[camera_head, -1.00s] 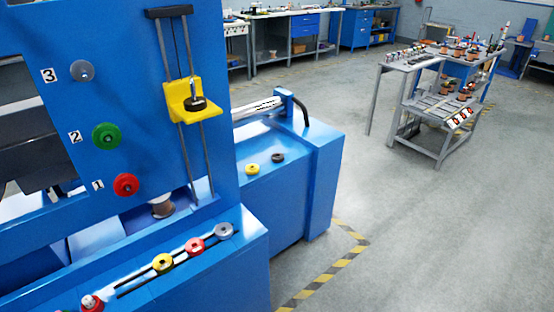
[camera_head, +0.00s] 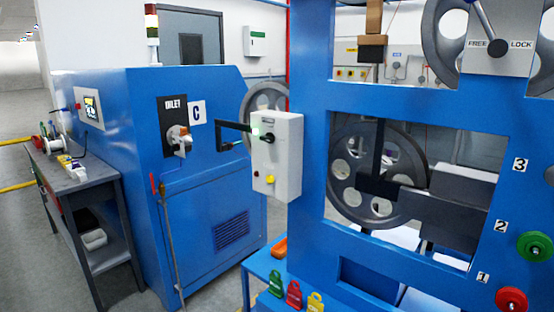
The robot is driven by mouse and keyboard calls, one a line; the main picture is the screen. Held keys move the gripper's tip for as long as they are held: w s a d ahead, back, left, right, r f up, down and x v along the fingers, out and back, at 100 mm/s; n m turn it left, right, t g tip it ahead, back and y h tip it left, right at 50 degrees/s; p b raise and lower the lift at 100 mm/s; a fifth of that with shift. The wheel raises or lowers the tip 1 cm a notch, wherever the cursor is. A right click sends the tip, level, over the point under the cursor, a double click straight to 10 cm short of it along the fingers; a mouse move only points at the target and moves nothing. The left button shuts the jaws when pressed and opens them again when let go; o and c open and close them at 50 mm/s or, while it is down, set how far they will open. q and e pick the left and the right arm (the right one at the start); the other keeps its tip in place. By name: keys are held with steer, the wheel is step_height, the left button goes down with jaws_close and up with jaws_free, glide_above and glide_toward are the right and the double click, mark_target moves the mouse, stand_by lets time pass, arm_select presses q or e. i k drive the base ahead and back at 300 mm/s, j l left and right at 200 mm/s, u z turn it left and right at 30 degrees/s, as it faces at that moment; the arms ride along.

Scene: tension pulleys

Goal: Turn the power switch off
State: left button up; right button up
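A light grey control box (camera_head: 288,155) is mounted on the left edge of the blue machine frame. On its left-facing side is a small dark knob (camera_head: 267,138), which looks like a rotary switch; its exact position is too small to tell. A yellow button (camera_head: 270,180) sits lower on the box. Another switch-like silver handle (camera_head: 180,141) is on a black plate on the blue cabinet marked C. Neither of my grippers is in view.
The blue cabinet (camera_head: 200,90) stands left of the machine frame (camera_head: 390,98). A dark bench (camera_head: 80,180) with spools is at far left. Green (camera_head: 276,285), red (camera_head: 293,293) and yellow (camera_head: 315,303) lock-shaped items are below the box. Spoked wheels show behind the frame.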

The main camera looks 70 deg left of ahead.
mark_target(269, 137)
steer(key=u, duration=2.3)
steer(key=j+u, duration=0.15)
